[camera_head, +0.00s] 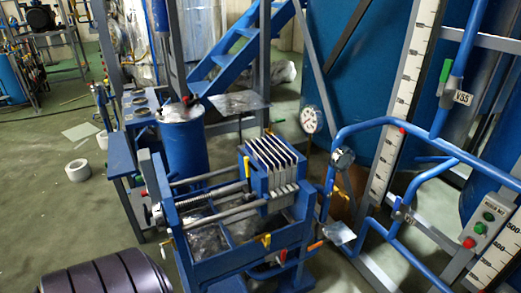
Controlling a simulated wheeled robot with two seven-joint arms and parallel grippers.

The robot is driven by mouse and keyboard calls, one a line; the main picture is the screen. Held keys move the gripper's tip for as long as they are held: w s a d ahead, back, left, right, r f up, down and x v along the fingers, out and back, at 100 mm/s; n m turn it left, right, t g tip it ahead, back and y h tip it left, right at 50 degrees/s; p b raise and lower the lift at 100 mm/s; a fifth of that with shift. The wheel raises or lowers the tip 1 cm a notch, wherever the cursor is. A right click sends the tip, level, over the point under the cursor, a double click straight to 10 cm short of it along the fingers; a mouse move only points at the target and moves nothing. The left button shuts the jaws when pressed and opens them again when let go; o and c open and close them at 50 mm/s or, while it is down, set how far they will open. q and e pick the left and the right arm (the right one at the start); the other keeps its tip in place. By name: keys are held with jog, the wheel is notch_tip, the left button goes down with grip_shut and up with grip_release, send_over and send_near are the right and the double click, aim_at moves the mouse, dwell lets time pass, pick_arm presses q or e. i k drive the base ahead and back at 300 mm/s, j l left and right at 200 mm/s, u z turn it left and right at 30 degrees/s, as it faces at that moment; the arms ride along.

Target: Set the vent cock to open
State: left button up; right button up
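No part in view is legibly marked as the vent cock, so I cannot tell which one it is. A green lever (445,71) stands along a blue pipe at the upper right, beside a tag that seems to read VS5 (463,97). Lower on the blue pipework is a small valve with a pale tag (402,213). A yellow handle (268,240) and an orange handle (315,246) sit at the front of the filter press. Neither of my grippers is in view.
A filter press (270,168) on a blue frame stands in the middle. A round gauge (309,119), blue pipes and a control box with green and red buttons (487,224) are to the right. Open floor lies left.

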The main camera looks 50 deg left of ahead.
aim_at(283, 119)
jog(key=u, duration=1.25)
jog(key=i+u, duration=0.1)
jog(key=i, duration=0.5)
jog(key=i+l+u, duration=0.15)
jog(key=i, duration=0.4)
jog(key=i+l+u, duration=0.2)
jog(key=u, duration=0.3)
jog(key=i+l+u, duration=0.1)
jog(key=l+u, duration=0.25)
jog(key=u, duration=0.15)
jog(key=l, duration=0.2)
jog(key=j+u, duration=0.1)
